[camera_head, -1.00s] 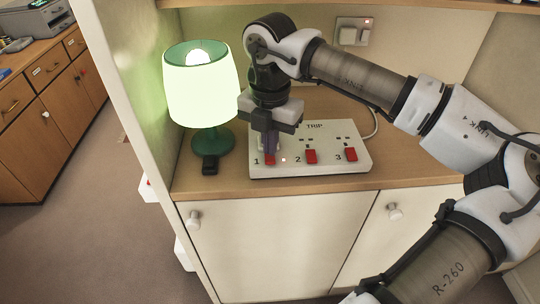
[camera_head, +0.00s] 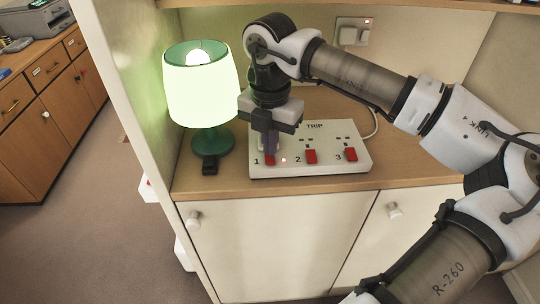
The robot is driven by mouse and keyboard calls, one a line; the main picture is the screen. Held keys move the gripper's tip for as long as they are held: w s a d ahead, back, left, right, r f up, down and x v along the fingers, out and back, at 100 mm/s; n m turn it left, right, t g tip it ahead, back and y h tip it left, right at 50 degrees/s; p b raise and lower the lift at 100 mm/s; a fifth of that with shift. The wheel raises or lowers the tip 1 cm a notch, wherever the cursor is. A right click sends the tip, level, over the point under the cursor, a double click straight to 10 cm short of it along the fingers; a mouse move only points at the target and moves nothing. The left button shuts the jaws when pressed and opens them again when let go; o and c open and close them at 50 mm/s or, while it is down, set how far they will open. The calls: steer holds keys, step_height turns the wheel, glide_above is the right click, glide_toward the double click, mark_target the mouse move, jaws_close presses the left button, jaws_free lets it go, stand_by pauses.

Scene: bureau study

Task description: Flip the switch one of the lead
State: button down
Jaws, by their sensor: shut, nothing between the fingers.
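The lead is a white power strip (camera_head: 330,166) lying on the wooden cabinet top. It carries three red switches labelled 1, 2 and 3. Switch 1 (camera_head: 270,160) is at the left, partly hidden by my fingers. Switch 2 (camera_head: 311,156) is in the middle and switch 3 (camera_head: 351,154) at the right. A small light glows beside switch 1. My gripper (camera_head: 270,150) is shut and empty, pointing down right over switch 1; I cannot tell whether the fingertips touch it.
A lit green lamp (camera_head: 202,90) stands close left of the strip, with a small black object (camera_head: 210,164) at its base. A wall socket (camera_head: 353,32) is behind. A cabinet side panel (camera_head: 125,100) borders the left.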

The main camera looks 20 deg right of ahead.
mark_target(270, 160)
steer(key=shift+f+b, duration=1.05)
steer(key=shift+f, duration=0.05)
stand_by(0.5)
steer(key=shift+r, duration=0.15)
steer(key=shift+r+p, duration=1.85)
steer(key=shift+r, duration=1.6)
steer(key=shift+f, duration=0.1)
